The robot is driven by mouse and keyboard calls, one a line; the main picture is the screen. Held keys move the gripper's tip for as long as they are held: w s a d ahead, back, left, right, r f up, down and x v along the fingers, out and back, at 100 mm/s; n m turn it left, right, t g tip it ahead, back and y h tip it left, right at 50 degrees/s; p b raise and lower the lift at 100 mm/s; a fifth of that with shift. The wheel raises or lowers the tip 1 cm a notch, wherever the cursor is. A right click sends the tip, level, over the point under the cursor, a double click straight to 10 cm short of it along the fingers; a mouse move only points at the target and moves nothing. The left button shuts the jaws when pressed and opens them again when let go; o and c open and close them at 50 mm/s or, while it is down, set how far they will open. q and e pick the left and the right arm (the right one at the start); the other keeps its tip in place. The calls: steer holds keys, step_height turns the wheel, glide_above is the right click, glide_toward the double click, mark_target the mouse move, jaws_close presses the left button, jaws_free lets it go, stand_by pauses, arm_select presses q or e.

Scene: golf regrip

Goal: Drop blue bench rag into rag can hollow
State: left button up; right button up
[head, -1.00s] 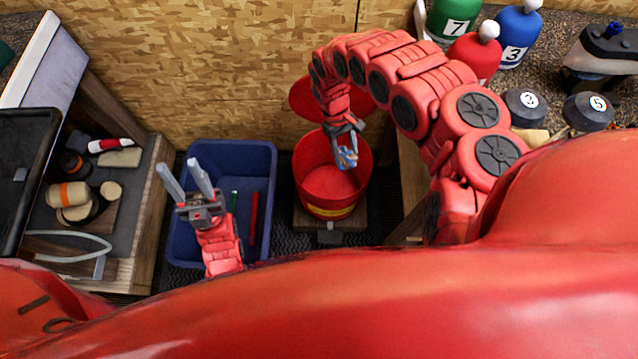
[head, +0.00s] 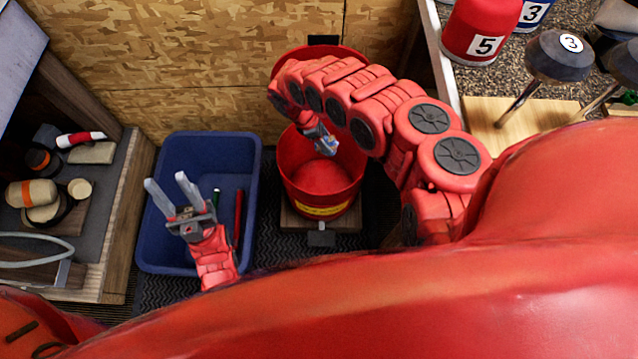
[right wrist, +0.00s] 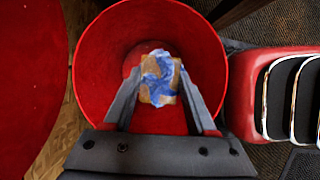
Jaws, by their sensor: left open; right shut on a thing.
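The blue bench rag (head: 325,143), a small blue, white and tan bundle, is held in my right gripper (head: 318,133) over the mouth of the red rag can (head: 320,205). In the right wrist view the rag (right wrist: 160,78) sits between the two fingertips of the right gripper (right wrist: 162,95), with the can's round wall (right wrist: 95,55) around it. The can's lid (head: 340,58) stands open behind it, and the can floor looks bare. My left gripper (head: 175,192) is open and empty above the blue bin.
The blue bin (head: 165,260) left of the can holds a green and a red grip. A shelf (head: 118,215) with tape and tools stands at the left.

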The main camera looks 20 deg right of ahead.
steer(key=shift+f, duration=0.4)
steer(key=o, duration=1.4)
steer(key=shift+r, duration=0.1)
steer(key=p+v, duration=0.1)
steer(key=v, duration=1.6)
steer(key=shift+r, duration=0.2)
